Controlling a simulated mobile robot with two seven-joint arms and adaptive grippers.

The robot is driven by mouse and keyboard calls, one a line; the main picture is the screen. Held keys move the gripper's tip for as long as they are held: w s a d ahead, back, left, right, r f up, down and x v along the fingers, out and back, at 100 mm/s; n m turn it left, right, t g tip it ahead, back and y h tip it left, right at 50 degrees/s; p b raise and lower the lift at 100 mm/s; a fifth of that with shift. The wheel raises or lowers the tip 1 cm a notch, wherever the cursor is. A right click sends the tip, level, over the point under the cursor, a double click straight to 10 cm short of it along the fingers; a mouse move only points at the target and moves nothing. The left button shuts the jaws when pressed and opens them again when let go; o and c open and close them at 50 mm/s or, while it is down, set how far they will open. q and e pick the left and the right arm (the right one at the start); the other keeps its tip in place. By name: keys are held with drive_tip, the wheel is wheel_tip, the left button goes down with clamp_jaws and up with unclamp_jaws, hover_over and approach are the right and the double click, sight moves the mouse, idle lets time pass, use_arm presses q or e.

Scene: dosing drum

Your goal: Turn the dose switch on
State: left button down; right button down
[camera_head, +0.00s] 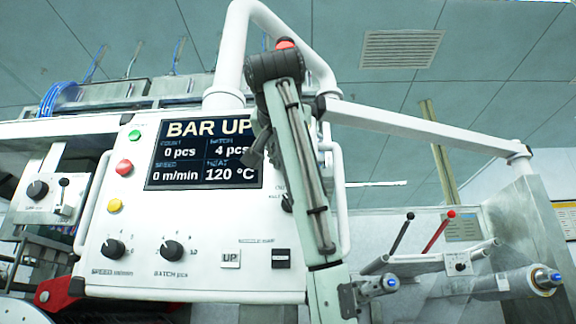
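No switch in view carries a label that I can read as dose. A small box at the left holds a black rotary knob (37,190) and a toggle lever (63,183) with a black tip. Another small black knob (460,267) sits on a bracket at the right. A dark knob (287,201) on the white control panel (140,272) is partly hidden behind a pale arm link standing in front of the panel's right side. I cannot make out either gripper's fingertips.
The panel's display (205,150) reads BAR UP and 120 °C. The panel has green, red and yellow buttons, SPEED (113,248) and BATCH (172,251) knobs and an UP button (230,259). Black (402,234) and red (439,232) levers and a roller (520,282) stand at the right.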

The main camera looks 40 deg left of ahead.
use_arm(q)
drive_tip(key=shift+m+b, duration=0.35)
drive_tip(key=shift+m, duration=0.85)
use_arm(e)
drive_tip(key=shift+r, duration=1.1)
use_arm(q)
drive_tip(key=shift+r, duration=0.1)
drive_tip(key=c, duration=1.2)
unclamp_jaws()
drive_tip(key=shift+v, duration=6.05)
drive_tip(key=shift+a, duration=0.15)
